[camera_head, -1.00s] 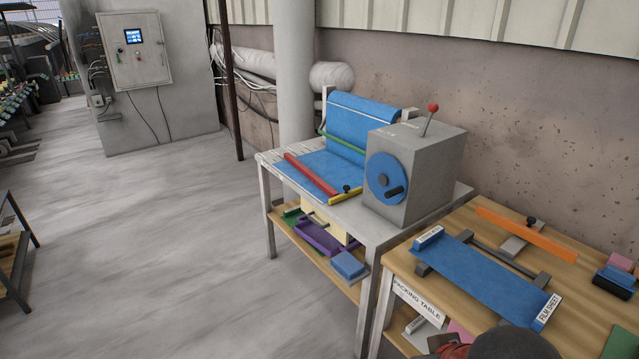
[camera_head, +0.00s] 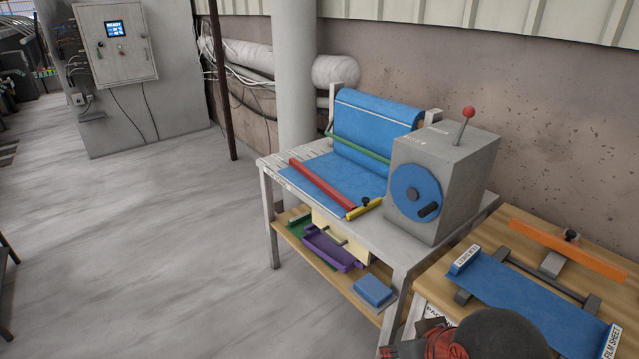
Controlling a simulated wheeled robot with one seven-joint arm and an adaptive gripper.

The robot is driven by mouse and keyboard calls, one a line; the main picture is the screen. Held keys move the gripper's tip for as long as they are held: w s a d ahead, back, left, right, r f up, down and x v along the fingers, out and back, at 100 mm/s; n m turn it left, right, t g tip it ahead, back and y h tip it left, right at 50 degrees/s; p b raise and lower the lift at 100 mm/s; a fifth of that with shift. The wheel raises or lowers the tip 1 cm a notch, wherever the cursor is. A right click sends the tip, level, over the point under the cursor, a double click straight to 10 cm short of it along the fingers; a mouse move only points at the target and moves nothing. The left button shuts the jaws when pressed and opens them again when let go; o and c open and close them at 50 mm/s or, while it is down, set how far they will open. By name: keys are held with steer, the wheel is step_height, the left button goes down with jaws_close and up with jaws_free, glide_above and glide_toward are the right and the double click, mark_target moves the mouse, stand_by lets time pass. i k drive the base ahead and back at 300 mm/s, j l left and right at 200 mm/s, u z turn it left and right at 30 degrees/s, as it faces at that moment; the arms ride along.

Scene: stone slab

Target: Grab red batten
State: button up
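The red batten (camera_head: 320,184) is a long thin bar. It lies across the blue sheet (camera_head: 312,172) at the front of the grey machine table, slanting from back left to front right. Its right end is close to a yellow piece with a dark knob (camera_head: 364,208); I cannot tell whether they touch. At the bottom edge of the view, parts of my dark arm with some red show right of centre, well in front of the batten and apart from it. The fingertips cannot be made out, so I cannot tell whether my gripper is open or shut.
A grey box with a blue handwheel (camera_head: 416,193) and a red-knobbed lever stands right of the batten. A green bar (camera_head: 360,148) crosses the hanging blue sheet behind. The packing table (camera_head: 437,285) is at the right. The floor (camera_head: 150,250) at left is clear.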

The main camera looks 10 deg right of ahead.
mark_target(343, 202)
steer(key=i+z, duration=0.1)
steer(key=z, duration=0.25)
steer(key=i+j+z, duration=0.1)
steer(key=z, duration=0.25)
steer(key=j+z, duration=0.1)
steer(key=z, duration=0.25)
steer(key=i+j+z, duration=0.15)
steer(key=j, duration=0.2)
steer(key=i+j+z, duration=0.15)
steer(key=j, duration=0.25)
steer(key=i+j+z, duration=0.15)
steer(key=j, duration=0.2)
steer(key=i+j+z, duration=0.1)
steer(key=j, duration=0.35)
steer(key=i+j+z, duration=0.15)
steer(key=j, duration=0.25)
steer(key=i+j+z, duration=0.15)
steer(key=j, duration=0.3)
steer(key=i+j, duration=0.1)
steer(key=j, duration=0.35)
steer(key=i+j, duration=0.1)
steer(key=j, duration=0.75)
steer(key=i+j, duration=0.15)
steer(key=j, duration=0.3)
